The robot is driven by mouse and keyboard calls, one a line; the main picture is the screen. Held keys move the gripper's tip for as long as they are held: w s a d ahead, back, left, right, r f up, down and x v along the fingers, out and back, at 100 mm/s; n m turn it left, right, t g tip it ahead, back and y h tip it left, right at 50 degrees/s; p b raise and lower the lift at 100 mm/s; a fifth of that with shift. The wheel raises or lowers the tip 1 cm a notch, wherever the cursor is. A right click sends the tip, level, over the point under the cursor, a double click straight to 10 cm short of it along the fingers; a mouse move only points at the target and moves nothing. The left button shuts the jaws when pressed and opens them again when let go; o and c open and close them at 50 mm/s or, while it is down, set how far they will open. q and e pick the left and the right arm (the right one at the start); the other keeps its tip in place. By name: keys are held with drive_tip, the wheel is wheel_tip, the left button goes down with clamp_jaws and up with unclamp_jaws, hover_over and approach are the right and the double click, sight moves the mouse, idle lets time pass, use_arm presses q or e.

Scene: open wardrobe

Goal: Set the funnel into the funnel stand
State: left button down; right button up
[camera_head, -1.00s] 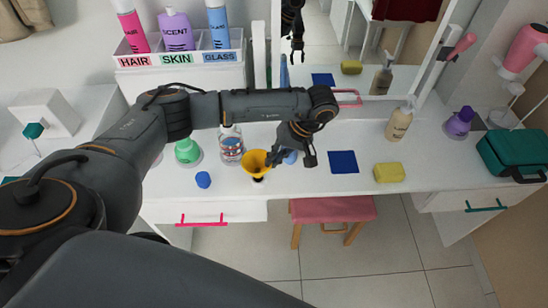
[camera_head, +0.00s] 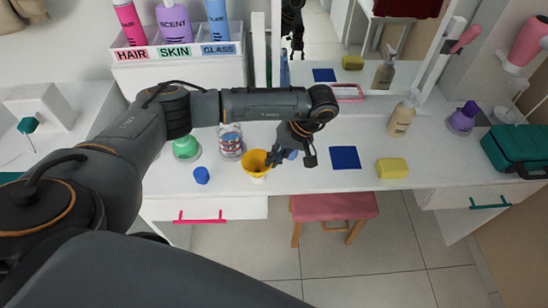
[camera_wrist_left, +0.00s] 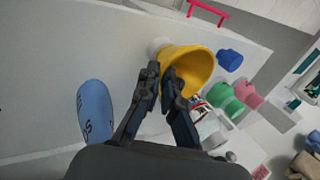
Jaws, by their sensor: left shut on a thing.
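The yellow funnel (camera_head: 254,160) is held upright, wide mouth up, over the white desk's front part. My left gripper (camera_head: 270,160) is shut on the right side of its rim. In the left wrist view, the fingertips (camera_wrist_left: 163,80) pinch the rim of the funnel (camera_wrist_left: 192,66). A white round piece (camera_head: 258,179), which looks like the funnel stand, shows just under the funnel. It also shows at the funnel's narrow end in the left wrist view (camera_wrist_left: 156,46). The funnel hides most of it, so I cannot tell whether the spout is inside it. My right gripper is not in view.
A blue cap (camera_head: 201,175), a green bottle (camera_head: 186,148) and a clear bottle (camera_head: 231,142) stand left of the funnel. A blue bottle (camera_wrist_left: 95,110) lies near the gripper. A blue mat (camera_head: 345,158) and yellow sponge (camera_head: 392,168) lie to the right.

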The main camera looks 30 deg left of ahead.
use_arm(q)
drive_tip(key=shift+f, duration=0.3)
drive_tip(key=c, duration=1.4)
unclamp_jaws()
drive_tip(key=shift+c, duration=0.2)
drive_tip(key=v, duration=1.2)
